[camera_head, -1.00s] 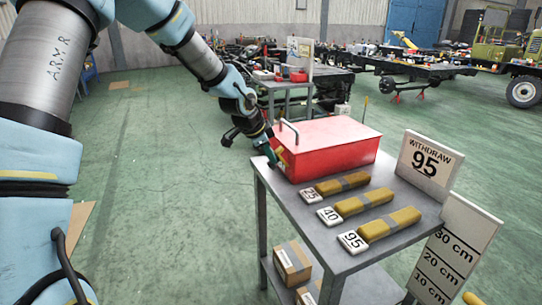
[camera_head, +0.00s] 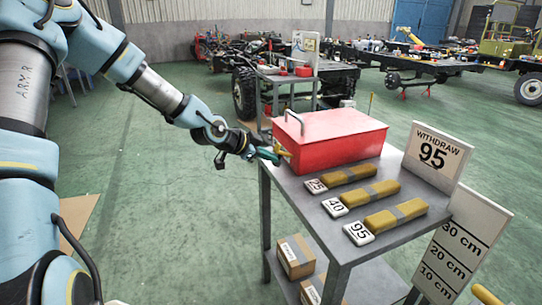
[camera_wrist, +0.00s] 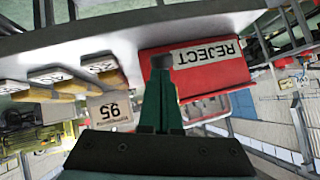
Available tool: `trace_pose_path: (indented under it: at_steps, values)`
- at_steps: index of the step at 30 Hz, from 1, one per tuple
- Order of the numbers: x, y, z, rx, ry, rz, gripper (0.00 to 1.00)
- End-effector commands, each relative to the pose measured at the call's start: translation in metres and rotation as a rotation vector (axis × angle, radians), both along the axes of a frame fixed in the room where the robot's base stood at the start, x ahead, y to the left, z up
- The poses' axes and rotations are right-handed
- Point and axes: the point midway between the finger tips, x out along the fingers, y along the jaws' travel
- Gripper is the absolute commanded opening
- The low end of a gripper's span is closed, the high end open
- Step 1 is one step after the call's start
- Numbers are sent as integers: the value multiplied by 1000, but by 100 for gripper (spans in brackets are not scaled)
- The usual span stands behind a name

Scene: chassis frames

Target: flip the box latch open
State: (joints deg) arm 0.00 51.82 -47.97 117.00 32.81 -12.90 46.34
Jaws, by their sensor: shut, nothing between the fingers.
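The red box (camera_head: 335,143) with a grey handle on its lid sits at the far left part of the grey cart's top. A small yellow latch (camera_head: 282,152) shows on its left end. My gripper (camera_head: 271,157) points at that end, with its green fingers shut and empty. The fingertips appear right beside the latch; whether they touch it I cannot tell. In the wrist view my shut fingers (camera_wrist: 161,66) overlap the edge of the red box (camera_wrist: 222,80), whose REJECT label is upside down. The latch cannot be made out there, probably behind the fingers.
The cart top (camera_head: 300,200) also holds several yellow bars with number tags 25, 40 and 95. A WITHDRAW 95 sign (camera_head: 435,153) stands at its right. Cardboard boxes (camera_head: 296,257) lie on the lower shelf.

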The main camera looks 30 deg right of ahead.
Motion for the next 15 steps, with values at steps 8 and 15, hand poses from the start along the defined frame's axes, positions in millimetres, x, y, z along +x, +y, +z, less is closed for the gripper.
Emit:
trace_pose_path:
  at_steps: [8,15]
  values:
    - [1,3,-11,3,0,0,0]
    - [1,3,-13,4,0,0,0]
